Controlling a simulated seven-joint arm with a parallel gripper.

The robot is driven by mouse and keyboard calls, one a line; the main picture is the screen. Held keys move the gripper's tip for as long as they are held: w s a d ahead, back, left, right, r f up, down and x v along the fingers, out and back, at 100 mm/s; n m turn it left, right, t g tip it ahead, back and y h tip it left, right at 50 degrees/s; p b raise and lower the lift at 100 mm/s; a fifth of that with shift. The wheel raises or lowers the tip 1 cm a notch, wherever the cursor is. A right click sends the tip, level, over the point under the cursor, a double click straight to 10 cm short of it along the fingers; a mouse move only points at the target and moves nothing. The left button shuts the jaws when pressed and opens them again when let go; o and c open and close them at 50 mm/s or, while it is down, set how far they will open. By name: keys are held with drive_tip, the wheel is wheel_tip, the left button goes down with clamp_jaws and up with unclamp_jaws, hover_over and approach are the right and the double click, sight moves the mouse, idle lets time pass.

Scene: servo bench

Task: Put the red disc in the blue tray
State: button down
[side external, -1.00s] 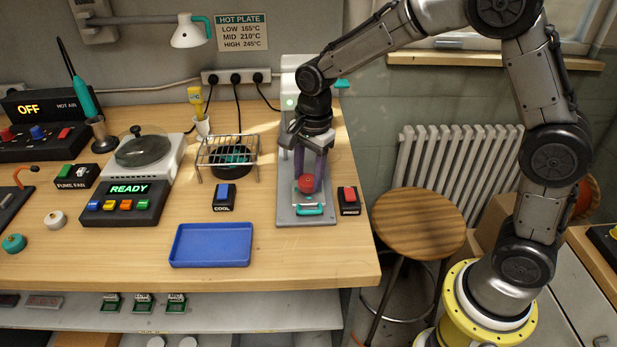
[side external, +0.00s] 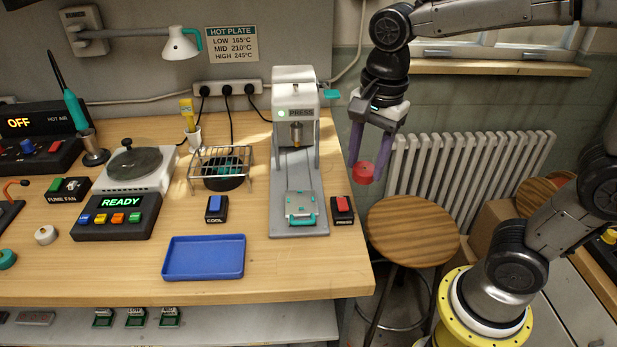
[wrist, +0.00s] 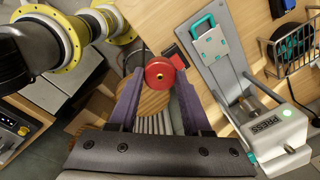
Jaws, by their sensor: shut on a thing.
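The red disc (side external: 363,173) is held between the purple fingertips of my gripper (side external: 360,160), in the air to the right of the press and past the bench's right edge. In the wrist view the red disc (wrist: 160,73) sits between the tips of my gripper (wrist: 158,82), with a small round mark at its centre. My gripper is shut on it. The blue tray (side external: 204,272) lies empty on the bench near its front edge, left of and below the disc in the side view. The tray does not show in the wrist view.
The press (side external: 296,120) stands between my gripper and the tray side, its sled plate (side external: 300,206) bare. A red button box (side external: 343,210) and a blue COOL button box (side external: 215,209) flank it. A wooden stool (side external: 412,232) and a radiator (side external: 470,180) are beyond the bench edge.

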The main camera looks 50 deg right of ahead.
drive_tip(key=shift+s, duration=0.2)
drive_tip(key=shift+w+r, duration=0.15)
drive_tip(key=shift+r, duration=0.15)
drive_tip(key=w+a+f+n+g, duration=0.1)
drive_tip(key=w+a+n, duration=0.15)
drive_tip(key=a, duration=0.65)
drive_tip(key=w+a+f+n, duration=0.15)
drive_tip(key=w+a, duration=0.25)
drive_tip(key=a, duration=0.4)
drive_tip(key=shift+n+y, duration=0.3)
drive_tip(key=shift+n, duration=0.1)
drive_tip(key=w+a+f, duration=0.2)
drive_tip(key=w, duration=0.1)
drive_tip(key=w+a+f, duration=0.2)
drive_tip(key=w+f, duration=0.1)
drive_tip(key=w, duration=0.1)
drive_tip(key=w+a+f, duration=0.2)
drive_tip(key=w+f, duration=0.1)
drive_tip(key=shift+w+a+f, duration=0.1)
drive_tip(key=shift+w+a, duration=0.2)
drive_tip(key=shift+w+a+f, duration=0.25)
drive_tip(key=shift+w+f, duration=0.2)
drive_tip(key=shift+f, duration=1.7)
